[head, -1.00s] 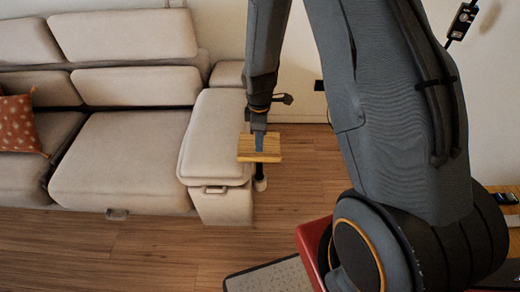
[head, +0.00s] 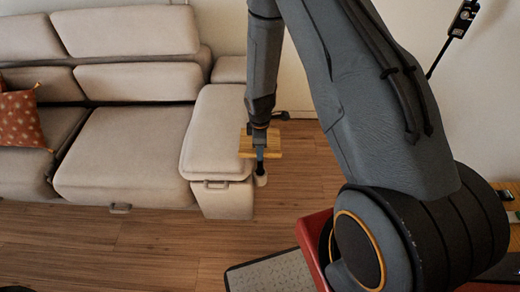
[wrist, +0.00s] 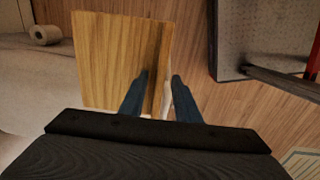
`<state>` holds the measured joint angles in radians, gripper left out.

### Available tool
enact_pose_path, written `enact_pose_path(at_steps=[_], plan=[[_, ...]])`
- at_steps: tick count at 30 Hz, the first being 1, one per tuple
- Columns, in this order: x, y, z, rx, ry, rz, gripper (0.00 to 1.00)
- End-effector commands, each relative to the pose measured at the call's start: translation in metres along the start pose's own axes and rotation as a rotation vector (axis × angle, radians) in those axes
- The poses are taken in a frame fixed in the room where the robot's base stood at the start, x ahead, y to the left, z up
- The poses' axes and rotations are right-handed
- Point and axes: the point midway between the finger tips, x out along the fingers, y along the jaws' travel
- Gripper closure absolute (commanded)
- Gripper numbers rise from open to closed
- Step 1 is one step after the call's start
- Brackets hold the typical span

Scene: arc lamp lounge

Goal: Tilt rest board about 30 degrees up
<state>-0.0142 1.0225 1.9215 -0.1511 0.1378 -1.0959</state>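The rest board is a flat square of light wood (head: 247,146) beside the right end of the sofa, over a dark post with a pale foot. In the wrist view it fills the upper left (wrist: 110,50), and its right part is darker. My gripper (head: 260,154) hangs down from above at the board, in front of its middle. In the wrist view the two blue fingers (wrist: 160,77) stand apart with a visible gap. The left finger overlaps the board and the right one lies just past its right edge. I cannot tell whether either finger touches it.
The beige sofa (head: 135,145) with its armrest block stands just left of the board. A grey mat-like panel (head: 275,277) lies at the bottom near a red surface (head: 310,235). Wooden floor in front of the sofa is clear.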

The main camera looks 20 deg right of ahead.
Motion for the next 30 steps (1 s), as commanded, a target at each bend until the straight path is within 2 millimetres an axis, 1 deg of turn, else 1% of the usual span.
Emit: enact_pose_path(at_steps=[6, 11, 12, 20, 30], plan=[[0.0003, -0.0001, 0.0001, 0.000, 0.000, 0.000, 0.70], [0.0002, -0.0002, 0.0000, 0.000, 0.000, 0.000, 0.97], [0.0002, -0.0002, 0.0000, 0.000, 0.000, 0.000, 1.00], [0.0004, 0.0002, -0.0001, 0.000, 0.000, 0.001, 1.00], [0.0031, 0.0063, -0.0026, 0.000, 0.000, 0.024, 1.00]])
